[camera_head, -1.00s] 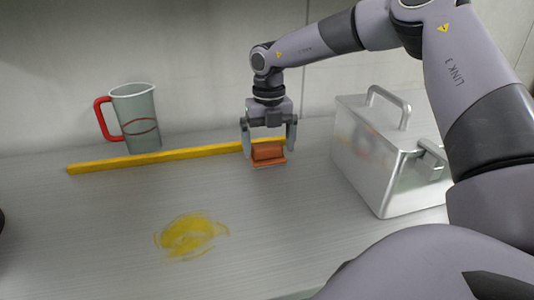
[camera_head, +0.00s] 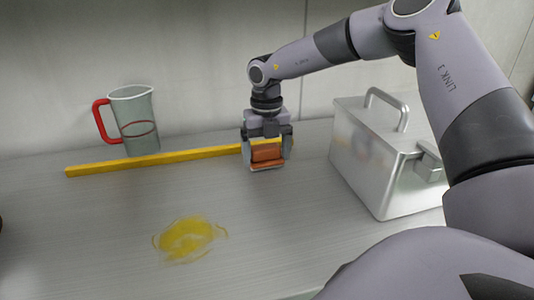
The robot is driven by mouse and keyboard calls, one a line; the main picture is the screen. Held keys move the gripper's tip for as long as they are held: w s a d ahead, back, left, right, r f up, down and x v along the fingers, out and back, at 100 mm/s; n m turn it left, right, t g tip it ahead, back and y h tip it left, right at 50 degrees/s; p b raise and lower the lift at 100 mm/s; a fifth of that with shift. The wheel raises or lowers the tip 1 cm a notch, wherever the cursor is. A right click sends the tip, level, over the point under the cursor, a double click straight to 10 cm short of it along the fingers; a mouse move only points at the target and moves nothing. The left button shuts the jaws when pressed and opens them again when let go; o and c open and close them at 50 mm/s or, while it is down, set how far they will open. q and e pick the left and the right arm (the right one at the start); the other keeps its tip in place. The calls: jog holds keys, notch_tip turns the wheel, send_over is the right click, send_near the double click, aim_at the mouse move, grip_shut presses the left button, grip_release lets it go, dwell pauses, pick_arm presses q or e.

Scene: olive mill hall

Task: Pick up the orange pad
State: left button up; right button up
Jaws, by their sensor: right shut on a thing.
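The orange pad (camera_head: 266,154) is a small block with a thin lighter layer along its bottom edge. It is at the middle of the counter, by the right end of the yellow bar. My right gripper (camera_head: 267,157) points down over it, with a finger on each side, shut on the pad. The pad is at or very near the counter surface; I cannot tell whether there is a gap below it. My left gripper is not in view.
A yellow bar (camera_head: 150,160) lies along the back of the counter (camera_head: 110,215). A clear jug with a red handle (camera_head: 138,125) stands behind it. A shiny metal box (camera_head: 375,165) stands at right. A yellow smear (camera_head: 188,239) marks the front.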

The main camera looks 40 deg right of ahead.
aim_at(265, 151)
jog(key=shift+a+r, duration=0.2)
jog(key=shift+a, duration=0.05)
notch_tip(265, 151, up, 6)
jog(key=shift+r, duration=0.1)
jog(key=s+a+b, duration=0.1)
jog(key=s+a, duration=0.1)
jog(key=a, duration=0.7)
jog(key=s+a+b, duration=0.1)
jog(key=a, duration=0.9)
jog(key=shift+s, duration=0.35)
jog(key=shift+o, duration=0.8)
jog(key=shift+d, duration=0.1)
jog(key=shift+c, duration=0.2)
jog(key=shift+r, duration=0.1)
